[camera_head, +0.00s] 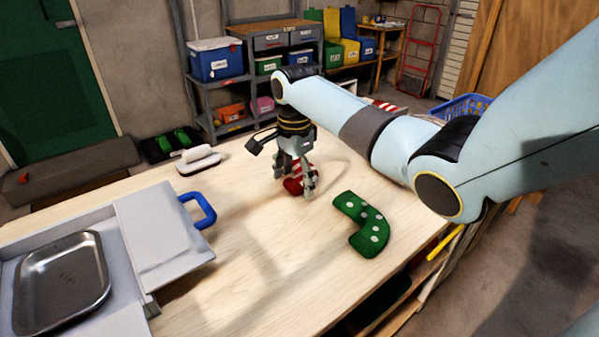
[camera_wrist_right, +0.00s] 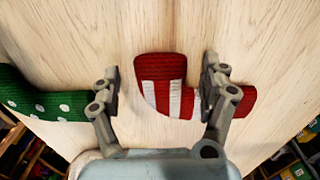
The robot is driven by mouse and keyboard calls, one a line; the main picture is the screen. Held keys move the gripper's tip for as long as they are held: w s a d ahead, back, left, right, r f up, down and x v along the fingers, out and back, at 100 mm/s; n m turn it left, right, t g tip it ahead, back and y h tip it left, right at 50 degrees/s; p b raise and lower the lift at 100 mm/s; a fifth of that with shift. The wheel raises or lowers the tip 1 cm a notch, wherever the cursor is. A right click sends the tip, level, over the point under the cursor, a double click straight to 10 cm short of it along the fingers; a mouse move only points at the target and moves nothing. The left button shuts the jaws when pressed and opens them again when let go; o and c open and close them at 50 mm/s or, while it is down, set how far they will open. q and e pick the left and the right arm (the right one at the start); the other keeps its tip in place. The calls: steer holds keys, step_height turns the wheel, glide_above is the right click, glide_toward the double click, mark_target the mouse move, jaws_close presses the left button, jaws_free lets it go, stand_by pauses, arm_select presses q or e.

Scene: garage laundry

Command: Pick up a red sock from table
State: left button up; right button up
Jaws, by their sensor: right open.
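A red sock with white stripes (camera_head: 292,186) lies on the light wooden table (camera_head: 262,235), partly hidden by my right gripper in the head view. My right gripper (camera_head: 296,183) points down over it with its fingers apart. In the wrist view the red sock (camera_wrist_right: 159,68) lies between the open fingers of the right gripper (camera_wrist_right: 162,86); the right-hand finger overlaps part of it. The gripper is not closed on it. A green sock with white dots (camera_head: 362,223) lies nearby; it also shows at the left of the wrist view (camera_wrist_right: 45,102). My left gripper is not in view.
A white brush-like object (camera_head: 199,160) stands at the table's far left edge. A grey case with a blue handle (camera_head: 201,210) and a metal tray (camera_head: 62,280) take up the left side. A blue basket (camera_head: 462,107) stands behind my right arm. The front middle of the table is clear.

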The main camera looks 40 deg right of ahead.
steer(key=shift+f, duration=0.35)
steer(key=c, duration=1.2)
steer(key=shift+r, duration=0.1)
